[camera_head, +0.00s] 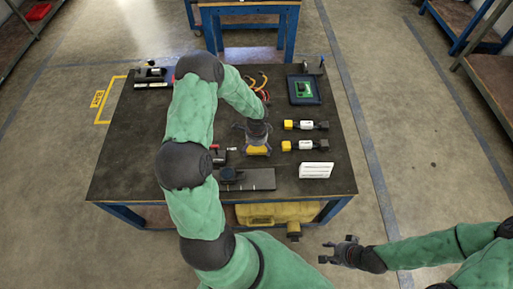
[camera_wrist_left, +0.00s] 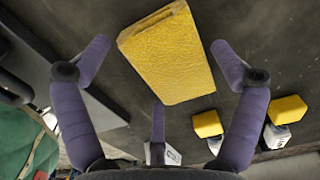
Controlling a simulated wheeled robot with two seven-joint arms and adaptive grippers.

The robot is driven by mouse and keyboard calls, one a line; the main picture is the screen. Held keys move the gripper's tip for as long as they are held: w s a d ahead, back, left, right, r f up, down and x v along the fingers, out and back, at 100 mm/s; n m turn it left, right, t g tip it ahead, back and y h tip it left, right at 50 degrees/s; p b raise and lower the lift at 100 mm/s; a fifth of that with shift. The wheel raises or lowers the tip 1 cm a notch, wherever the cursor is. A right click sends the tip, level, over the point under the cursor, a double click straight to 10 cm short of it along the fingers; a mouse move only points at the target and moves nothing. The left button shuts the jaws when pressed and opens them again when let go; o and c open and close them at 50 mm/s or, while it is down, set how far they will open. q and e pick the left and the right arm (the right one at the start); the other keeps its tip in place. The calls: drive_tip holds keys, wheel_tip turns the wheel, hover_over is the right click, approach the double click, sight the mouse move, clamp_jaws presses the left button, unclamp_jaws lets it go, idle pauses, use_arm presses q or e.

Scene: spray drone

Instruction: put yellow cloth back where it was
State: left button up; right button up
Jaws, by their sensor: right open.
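The yellow cloth (camera_head: 257,151) lies on the dark table top near the middle, and it shows as a flat yellow block in the left wrist view (camera_wrist_left: 168,52). My left gripper (camera_head: 256,138) is over it, pointing down and partly covering it in the head view. In the wrist view its purple fingers are spread apart on either side of the cloth, with a gap at each side. I cannot tell how high the fingers are above the table. My right gripper (camera_head: 336,252) is open and empty, in front of the table at the lower right.
Two yellow-and-black parts with white labels (camera_head: 306,125) (camera_head: 305,145) lie right of the cloth. A white slatted piece (camera_head: 316,170), a grey plate (camera_head: 258,180) and a tray with a green board (camera_head: 304,90) are nearby. The table's left side (camera_head: 125,150) is mostly clear.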

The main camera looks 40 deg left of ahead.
sight(257, 149)
idle(0.3)
use_arm(q)
wheel_tip(257, 149, up, 12)
drive_tip(key=p, duration=0.5)
drive_tip(key=shift+r, duration=0.15)
idle(0.4)
